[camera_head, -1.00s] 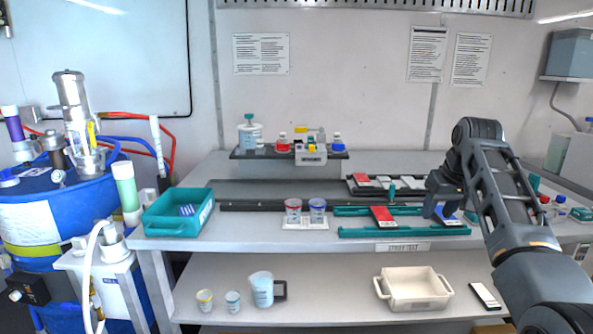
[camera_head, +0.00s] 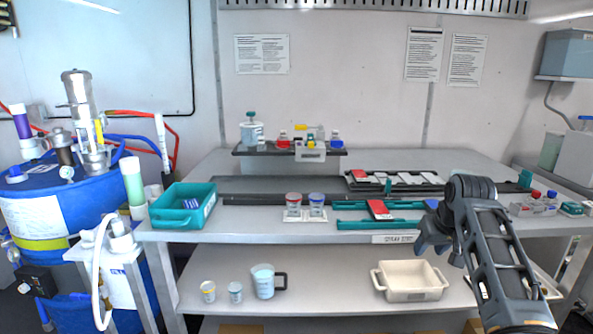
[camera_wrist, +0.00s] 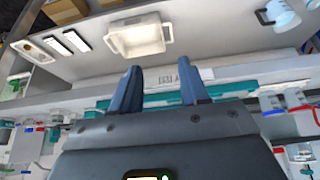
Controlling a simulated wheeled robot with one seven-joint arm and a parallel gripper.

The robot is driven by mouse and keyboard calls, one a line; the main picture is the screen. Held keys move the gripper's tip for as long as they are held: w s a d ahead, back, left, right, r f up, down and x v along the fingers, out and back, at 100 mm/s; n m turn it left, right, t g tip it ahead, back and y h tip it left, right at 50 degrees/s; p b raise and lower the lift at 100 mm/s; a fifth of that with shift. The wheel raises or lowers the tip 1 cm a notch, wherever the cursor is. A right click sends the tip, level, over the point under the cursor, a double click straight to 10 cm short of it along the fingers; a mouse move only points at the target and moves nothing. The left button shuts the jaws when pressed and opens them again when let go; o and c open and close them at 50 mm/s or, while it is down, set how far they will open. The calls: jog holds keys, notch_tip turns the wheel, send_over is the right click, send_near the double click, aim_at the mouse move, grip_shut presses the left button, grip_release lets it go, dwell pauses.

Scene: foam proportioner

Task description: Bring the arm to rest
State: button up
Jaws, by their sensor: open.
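My gripper (camera_head: 432,246) is at the front edge of the bench, on the right in the head view, with my dark grey arm folded up beside it. In the wrist view my gripper (camera_wrist: 160,88) shows two blue-grey fingers standing apart with nothing between them. The fingers point toward the lower shelf and the cream basin (camera_wrist: 138,36). A red card (camera_head: 379,209) lies on the teal rack (camera_head: 350,224) just left of my gripper.
The cream basin also shows in the head view (camera_head: 410,293), on the lower shelf. Two cups (camera_head: 305,203) stand mid-bench. A teal bin (camera_head: 160,218) is at the left end. Small red- and blue-capped bottles (camera_head: 542,203) stand right of my arm.

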jog(key=s+a+f+t, duration=0.1)
jog(key=s+a+f, duration=0.1)
jog(key=s+f, duration=0.5)
jog(key=s+a+f+t, duration=0.1)
jog(key=s+a+f, duration=0.1)
jog(key=s+f, duration=0.5)
jog(key=s+a+f+t, duration=0.15)
jog(key=s+f, duration=0.25)
jog(key=s, duration=0.4)
jog(key=s+a+f+t, duration=0.15)
jog(key=s+f, duration=0.25)
jog(key=s, duration=0.5)
jog(key=s+a+r+t, duration=0.1)
jog(key=s+r, duration=0.2)
jog(key=s, duration=0.6)
jog(key=s+a+r+t, duration=0.1)
jog(key=s+r, duration=0.2)
jog(key=s, duration=0.6)
jog(key=s+a+r+t, duration=0.1)
jog(key=s+r+t, duration=0.1)
jog(key=s+r, duration=1)
notch_tip(320, 180, up, 5)
jog(key=shift+s+a+f, duration=0.2)
jog(key=shift+s+a, duration=0.05)
jog(key=shift+w, duration=0.15)
